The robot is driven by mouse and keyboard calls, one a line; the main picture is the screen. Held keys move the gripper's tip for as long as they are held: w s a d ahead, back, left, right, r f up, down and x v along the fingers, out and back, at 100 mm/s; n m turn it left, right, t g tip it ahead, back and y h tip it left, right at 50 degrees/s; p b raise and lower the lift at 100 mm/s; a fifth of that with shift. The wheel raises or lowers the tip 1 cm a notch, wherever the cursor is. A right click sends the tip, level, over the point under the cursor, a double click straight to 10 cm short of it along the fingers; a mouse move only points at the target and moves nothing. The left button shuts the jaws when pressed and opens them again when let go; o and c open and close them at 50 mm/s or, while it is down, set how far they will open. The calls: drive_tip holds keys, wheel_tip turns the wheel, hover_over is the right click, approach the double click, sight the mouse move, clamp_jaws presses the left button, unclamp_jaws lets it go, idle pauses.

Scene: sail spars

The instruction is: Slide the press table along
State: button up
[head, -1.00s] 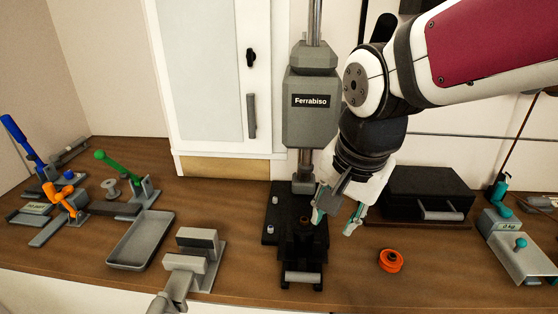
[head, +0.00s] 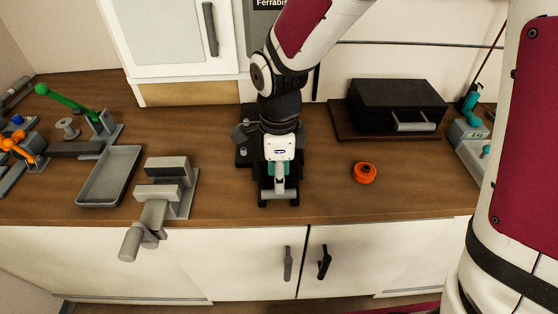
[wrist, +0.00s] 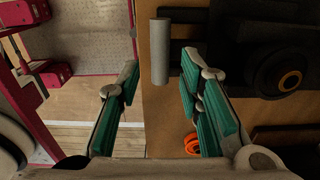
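The press table is the black sliding part at the foot of the press, with a grey bar handle at its front (head: 279,195). In the wrist view the grey handle (wrist: 160,52) lies between and just beyond my fingertips, apart from both. The dark table with a round part on it (wrist: 285,78) shows at the right there. My gripper (wrist: 160,80) is open, with a teal-padded finger on each side of the handle's line. In the head view my gripper (head: 279,178) points down over the table's front and hides much of it.
An orange ring-like part (head: 365,173) lies right of the press. A grey vise (head: 168,188) and a tray (head: 110,175) stand to the left. A black box (head: 395,105) is at the back right. The counter's front edge is close to the handle.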

drive_tip(key=shift+f+b, duration=1)
drive_tip(key=shift+f, duration=1.6)
drive_tip(key=shift+s, duration=0.15)
drive_tip(key=c, duration=0.7)
drive_tip(key=shift+f, duration=0.1)
